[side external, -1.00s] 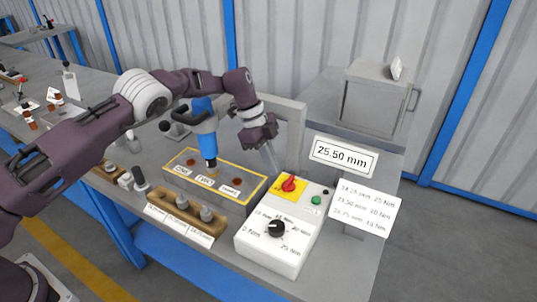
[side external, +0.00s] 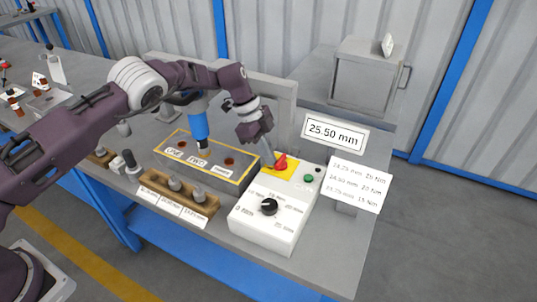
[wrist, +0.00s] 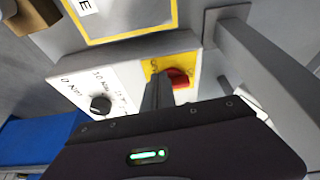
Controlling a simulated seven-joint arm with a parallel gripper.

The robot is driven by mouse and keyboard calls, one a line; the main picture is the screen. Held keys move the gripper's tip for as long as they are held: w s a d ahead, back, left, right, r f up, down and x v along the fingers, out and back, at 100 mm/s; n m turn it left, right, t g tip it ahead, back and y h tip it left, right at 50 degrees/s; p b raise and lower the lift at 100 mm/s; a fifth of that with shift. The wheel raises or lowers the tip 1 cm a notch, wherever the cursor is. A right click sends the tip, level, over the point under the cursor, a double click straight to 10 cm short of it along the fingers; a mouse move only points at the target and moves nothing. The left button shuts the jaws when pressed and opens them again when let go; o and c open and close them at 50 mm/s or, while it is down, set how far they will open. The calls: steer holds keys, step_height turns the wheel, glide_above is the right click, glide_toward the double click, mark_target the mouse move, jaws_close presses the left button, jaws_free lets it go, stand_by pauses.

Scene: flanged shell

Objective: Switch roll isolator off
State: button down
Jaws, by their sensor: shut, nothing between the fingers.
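The roll isolator appears to be the red rotary knob (side external: 281,161) on a yellow plate (side external: 284,173), at the back of a white control box (side external: 262,226). In the wrist view the red knob (wrist: 179,79) lies just right of my fingertips. My gripper (side external: 270,159) is shut and empty, pointing down at the left side of the knob. In the wrist view my gripper (wrist: 157,88) covers part of the yellow plate. The fingertips are very close to the knob; I cannot tell if they touch it. The knob's exact angle is unclear.
The box also has a black torque dial (side external: 269,207) and a green button (side external: 309,178). A yellow-edged block (side external: 205,168) and blue tool (side external: 198,125) stand left. A wooden socket rack (side external: 184,201) sits in front. A "25.50 mm" sign (side external: 334,132) and grey frame (side external: 284,102) stand behind.

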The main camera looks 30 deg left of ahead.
mark_target(278, 167)
steer(key=shift+s+d+n+t, duration=0.1)
steer(key=shift+s+n+t, duration=0.15)
steer(key=shift+n, duration=0.45)
steer(key=shift+s+d+n+t, duration=0.15)
steer(key=shift+n+t, duration=0.1)
steer(key=shift+n, duration=0.35)
steer(key=shift+s+d+n+t, duration=0.1)
steer(key=shift+d+n+t, duration=0.1)
steer(key=shift+n, duration=0.4)
steer(key=n, duration=0.2)
steer(key=d+n+t+y, duration=0.1)
steer(key=shift+s+n, duration=0.3)
steer(key=n, duration=0.1)
steer(key=d+n+t+y, duration=0.1)
steer(key=n, duration=0.1)
steer(key=shift+s+n, duration=0.1)
steer(key=shift+n, duration=0.2)
steer(key=n, duration=0.2)
steer(key=d+n+y, duration=0.1)
steer(key=n, duration=0.1)
steer(key=shift+t, duration=0.4)
steer(key=shift+w+a, duration=0.1)
steer(key=shift+w, duration=0.2)
